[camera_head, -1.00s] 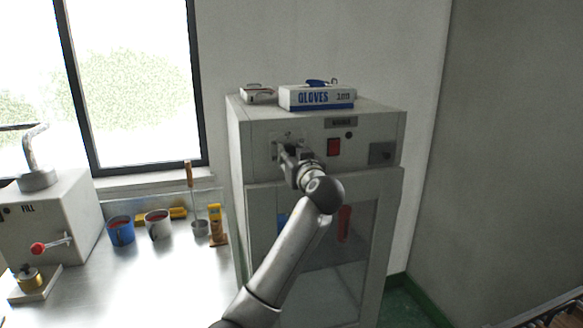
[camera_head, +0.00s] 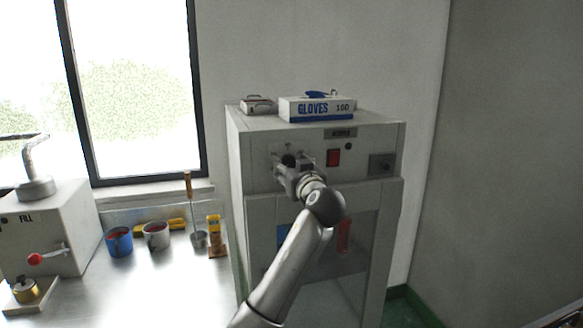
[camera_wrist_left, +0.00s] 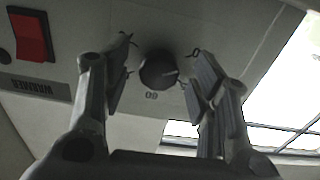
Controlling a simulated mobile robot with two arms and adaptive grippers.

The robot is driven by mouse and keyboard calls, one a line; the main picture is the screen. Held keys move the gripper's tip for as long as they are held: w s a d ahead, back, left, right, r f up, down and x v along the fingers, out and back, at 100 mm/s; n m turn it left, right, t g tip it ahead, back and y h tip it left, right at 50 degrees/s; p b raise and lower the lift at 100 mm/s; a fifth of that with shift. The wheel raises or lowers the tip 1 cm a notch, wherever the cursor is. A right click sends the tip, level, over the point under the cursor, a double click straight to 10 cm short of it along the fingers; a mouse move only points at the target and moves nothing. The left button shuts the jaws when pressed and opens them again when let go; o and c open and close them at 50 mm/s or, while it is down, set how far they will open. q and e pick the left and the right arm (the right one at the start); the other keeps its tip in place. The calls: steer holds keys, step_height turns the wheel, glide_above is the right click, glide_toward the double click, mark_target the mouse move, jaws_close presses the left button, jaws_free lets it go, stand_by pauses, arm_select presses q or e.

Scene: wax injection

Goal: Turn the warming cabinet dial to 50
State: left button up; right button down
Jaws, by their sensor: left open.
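The warming cabinet (camera_head: 310,215) is a pale grey box with a glass-fronted door. Its dark round dial (camera_head: 289,160) sits on the upper left of the front panel. In the left wrist view the dial (camera_wrist_left: 158,70) shows a pale pointer line, and a number that looks like an upside-down 60 is printed beside it. My left gripper (camera_head: 288,170) is open at the panel, just in front of the dial. In the left wrist view its fingers (camera_wrist_left: 160,80) stand on either side of the dial with gaps. My right gripper is out of view.
A red switch (camera_head: 333,158) is right of the dial. A glove box (camera_head: 317,109) and a small case (camera_head: 258,105) lie on top of the cabinet. Cups (camera_head: 119,242) and tools stand on the steel bench (camera_head: 170,290) to the left, by the wax machine (camera_head: 50,240).

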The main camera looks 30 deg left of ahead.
arm_select(q)
steer(key=v, duration=1.1)
steer(key=shift+s+d, duration=0.25)
